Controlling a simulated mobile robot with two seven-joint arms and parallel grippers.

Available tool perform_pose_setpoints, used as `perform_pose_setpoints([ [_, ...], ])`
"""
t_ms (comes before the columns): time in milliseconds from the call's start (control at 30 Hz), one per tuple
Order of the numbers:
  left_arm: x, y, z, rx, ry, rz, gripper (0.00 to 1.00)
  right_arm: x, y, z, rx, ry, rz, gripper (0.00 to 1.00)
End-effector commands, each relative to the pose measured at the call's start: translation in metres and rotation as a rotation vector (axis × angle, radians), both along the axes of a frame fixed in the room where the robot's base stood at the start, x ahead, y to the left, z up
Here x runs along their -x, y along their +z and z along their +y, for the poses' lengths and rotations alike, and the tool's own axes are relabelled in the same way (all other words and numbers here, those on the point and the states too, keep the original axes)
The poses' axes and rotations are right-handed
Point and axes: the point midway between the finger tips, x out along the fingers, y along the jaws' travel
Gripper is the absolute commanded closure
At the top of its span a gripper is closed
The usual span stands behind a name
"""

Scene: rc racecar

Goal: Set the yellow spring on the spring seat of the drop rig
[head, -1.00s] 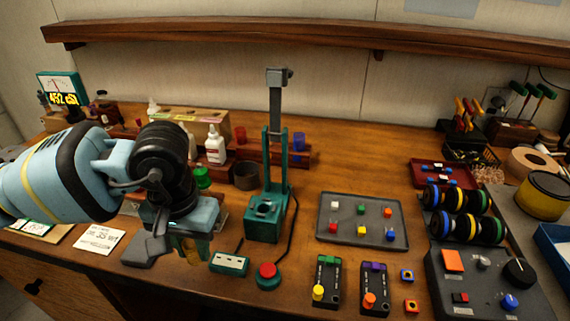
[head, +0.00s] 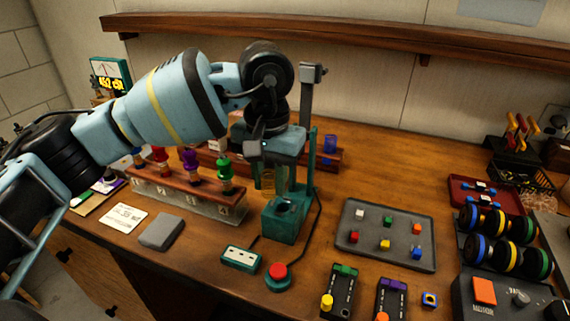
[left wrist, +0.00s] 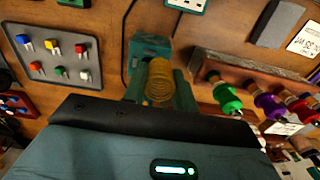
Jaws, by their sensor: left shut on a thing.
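My left gripper (head: 274,182) points down over the drop rig and is shut on the yellow spring (head: 267,179). In the left wrist view the spring (left wrist: 159,84) shows its coils upright between the two green fingers. The drop rig has a teal base (head: 283,228) and a tall grey column (head: 306,95). The spring seat (head: 287,207) is on top of the base; the spring appears above it and slightly left, apart from it. In the left wrist view part of the teal base (left wrist: 150,44) shows just beyond the spring. My right gripper is out of view.
A wooden rack (head: 170,190) with green, purple and red-topped pieces stands left of the rig. A red button (head: 278,272) and a teal socket box (head: 241,257) lie in front. A grey tray (head: 350,258) of coloured cubes lies right. A cable runs beside the base.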

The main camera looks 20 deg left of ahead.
Motion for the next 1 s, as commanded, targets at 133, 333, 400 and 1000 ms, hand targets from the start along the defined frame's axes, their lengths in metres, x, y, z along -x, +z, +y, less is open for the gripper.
perform_pose_setpoints([
  [133,-0.018,0.018,-0.013,0.006,-0.017,0.007,0.93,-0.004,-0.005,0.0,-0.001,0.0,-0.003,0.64],
  [333,-0.024,0.027,-0.018,0.008,-0.027,0.013,0.93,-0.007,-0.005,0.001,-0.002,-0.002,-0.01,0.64],
  [400,-0.024,0.027,-0.017,0.008,-0.028,0.013,0.93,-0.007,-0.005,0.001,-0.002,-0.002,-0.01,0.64],
  [1000,-0.023,0.004,-0.017,0.008,-0.026,0.015,0.93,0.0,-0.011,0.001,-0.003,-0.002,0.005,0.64],
])
